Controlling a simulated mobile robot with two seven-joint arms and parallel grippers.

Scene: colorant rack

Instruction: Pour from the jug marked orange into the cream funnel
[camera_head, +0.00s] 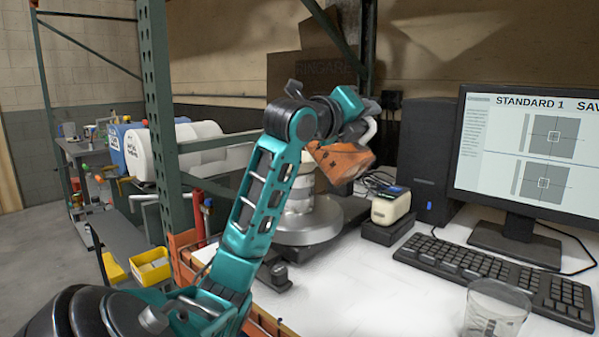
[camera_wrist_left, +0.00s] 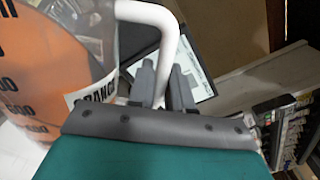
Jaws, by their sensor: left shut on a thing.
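The jug marked orange (camera_head: 343,163) is clear with orange contents and a white handle, and is tilted in the head view. In the left wrist view the jug (camera_wrist_left: 45,75) fills the left side, with graduation marks and a partly hidden label. My left gripper (camera_wrist_left: 165,88) is shut on its white handle (camera_wrist_left: 166,30); in the head view the gripper (camera_head: 366,115) is partly hidden. The cream funnel (camera_head: 303,182) appears as a cream round piece above a silver base, just left of and below the jug, partly behind my arm. No stream is visible. My right gripper is not in view.
A silver round stand (camera_head: 308,225) is under the funnel. A small cream device (camera_head: 391,207), a keyboard (camera_head: 490,268), a monitor (camera_head: 535,200) and a clear beaker (camera_head: 496,308) are to the right. A green rack post (camera_head: 160,120) stands left.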

